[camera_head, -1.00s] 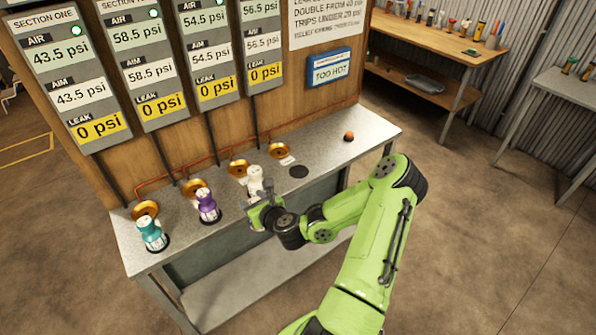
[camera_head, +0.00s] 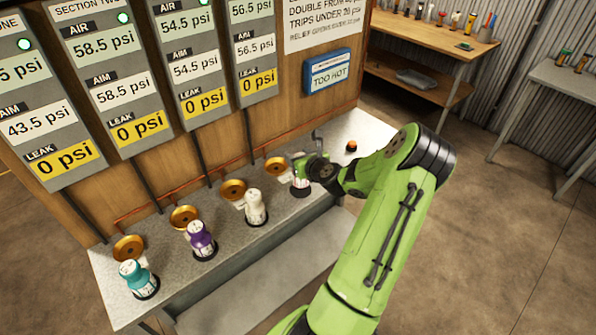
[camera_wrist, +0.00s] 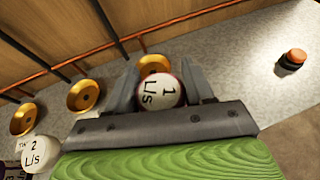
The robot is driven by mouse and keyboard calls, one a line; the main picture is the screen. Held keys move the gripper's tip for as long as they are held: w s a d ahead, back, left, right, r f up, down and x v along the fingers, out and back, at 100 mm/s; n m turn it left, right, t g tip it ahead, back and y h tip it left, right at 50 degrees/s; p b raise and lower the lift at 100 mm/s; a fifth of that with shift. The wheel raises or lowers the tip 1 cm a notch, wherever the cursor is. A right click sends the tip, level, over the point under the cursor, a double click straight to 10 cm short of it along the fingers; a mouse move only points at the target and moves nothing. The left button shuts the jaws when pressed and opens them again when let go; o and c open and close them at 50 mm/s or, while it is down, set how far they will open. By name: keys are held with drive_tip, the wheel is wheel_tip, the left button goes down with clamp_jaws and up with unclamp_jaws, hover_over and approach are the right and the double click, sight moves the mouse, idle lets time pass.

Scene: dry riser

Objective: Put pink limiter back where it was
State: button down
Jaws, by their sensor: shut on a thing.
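My gripper (camera_head: 302,172) is at the right end of the bench's row. In the wrist view, my gripper (camera_wrist: 163,90) has its fingers on both sides of the pink limiter (camera_wrist: 160,90), whose white top reads "1 L/s" with a reddish-pink edge. In the head view the pink limiter (camera_head: 300,187) is mostly hidden by my gripper. It is upright over the dark round spot at the fourth place, in front of a brass cup (camera_head: 276,166). I cannot tell whether its base touches the bench.
A white limiter (camera_head: 256,207), a purple limiter (camera_head: 201,240) and a teal limiter (camera_head: 138,279) stand to the left on the bench (camera_head: 215,275), by brass cups. An orange knob (camera_head: 351,147) is to the right.

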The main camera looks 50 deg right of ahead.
wheel_tip(320, 180, down, 4)
drive_tip(key=shift+r+b, duration=0.25)
drive_tip(key=shift+b, duration=0.25)
drive_tip(key=shift+c, duration=2.2)
unclamp_jaws()
